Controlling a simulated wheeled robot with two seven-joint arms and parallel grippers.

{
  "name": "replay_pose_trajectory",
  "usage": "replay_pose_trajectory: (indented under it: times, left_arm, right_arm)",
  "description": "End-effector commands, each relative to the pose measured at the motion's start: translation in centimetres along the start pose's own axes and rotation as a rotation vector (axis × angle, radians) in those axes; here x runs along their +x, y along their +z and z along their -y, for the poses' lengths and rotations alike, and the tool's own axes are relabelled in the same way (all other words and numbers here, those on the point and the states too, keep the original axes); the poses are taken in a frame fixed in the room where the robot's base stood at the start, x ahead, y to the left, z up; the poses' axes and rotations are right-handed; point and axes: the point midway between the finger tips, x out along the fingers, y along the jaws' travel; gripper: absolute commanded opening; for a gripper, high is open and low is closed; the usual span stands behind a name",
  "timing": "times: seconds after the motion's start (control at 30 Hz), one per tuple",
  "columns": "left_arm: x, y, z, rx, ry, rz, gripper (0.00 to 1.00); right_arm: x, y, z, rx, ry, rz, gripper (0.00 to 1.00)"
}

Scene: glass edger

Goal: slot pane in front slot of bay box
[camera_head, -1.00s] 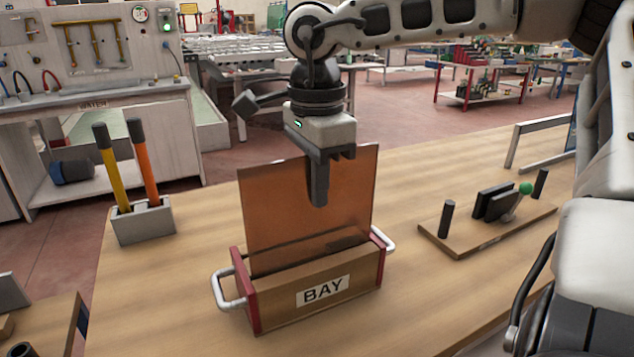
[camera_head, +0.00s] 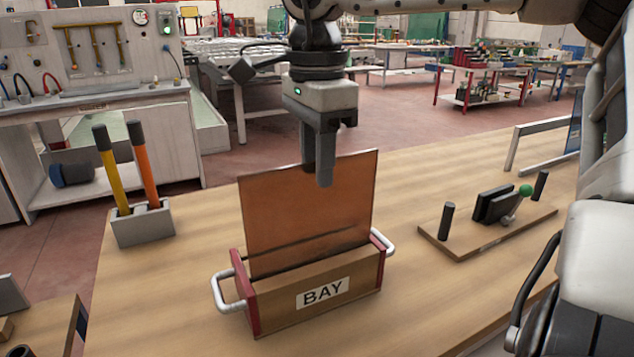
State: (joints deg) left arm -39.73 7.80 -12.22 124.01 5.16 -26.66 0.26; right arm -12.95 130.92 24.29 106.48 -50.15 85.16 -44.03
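The pane (camera_head: 275,215) is a translucent orange-brown sheet standing upright in the bay box (camera_head: 280,312). Its lower edge is hidden behind the box's front wall, and I cannot tell for certain which slot it is in. The bay box is wooden, with red ends, white side handles and a BAY label. My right gripper (camera_head: 317,170) is at the pane's top edge, pointing down, its fingers apart. One finger hangs in front of the pane; the other is partly hidden. My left gripper is out of view.
A grey holder (camera_head: 143,224) with a yellow and an orange handled tool stands at the left. A wooden board (camera_head: 470,246) with black posts and a green-knobbed lever lies at the right. The tabletop (camera_head: 410,310) is clear around the box.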

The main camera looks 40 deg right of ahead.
Motion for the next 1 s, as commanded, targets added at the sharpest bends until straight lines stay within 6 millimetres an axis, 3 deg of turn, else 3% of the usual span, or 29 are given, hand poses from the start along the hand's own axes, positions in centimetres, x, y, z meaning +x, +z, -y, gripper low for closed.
replay_pose_trajectory:
  times: [0.03,0.2,0.43,0.63,1.0]
  left_arm:
    - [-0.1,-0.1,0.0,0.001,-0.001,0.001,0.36]
    - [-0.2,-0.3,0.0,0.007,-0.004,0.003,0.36]
    - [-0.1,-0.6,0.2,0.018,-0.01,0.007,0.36]
    - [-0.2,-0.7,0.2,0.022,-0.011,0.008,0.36]
    - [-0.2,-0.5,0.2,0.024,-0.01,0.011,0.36]
  right_arm:
    - [-1.6,0.1,0.1,0.001,-0.007,0.001,0.3]
    - [-5.8,0.1,0.0,0.002,-0.006,0.001,0.3]
    - [-10.0,0.0,0.0,0.0,-0.004,0.0,0.3]
    - [-11.3,0.0,0.0,0.0,-0.002,0.002,0.3]
    - [-11.3,0.0,0.0,-0.001,-0.002,0.001,0.3]
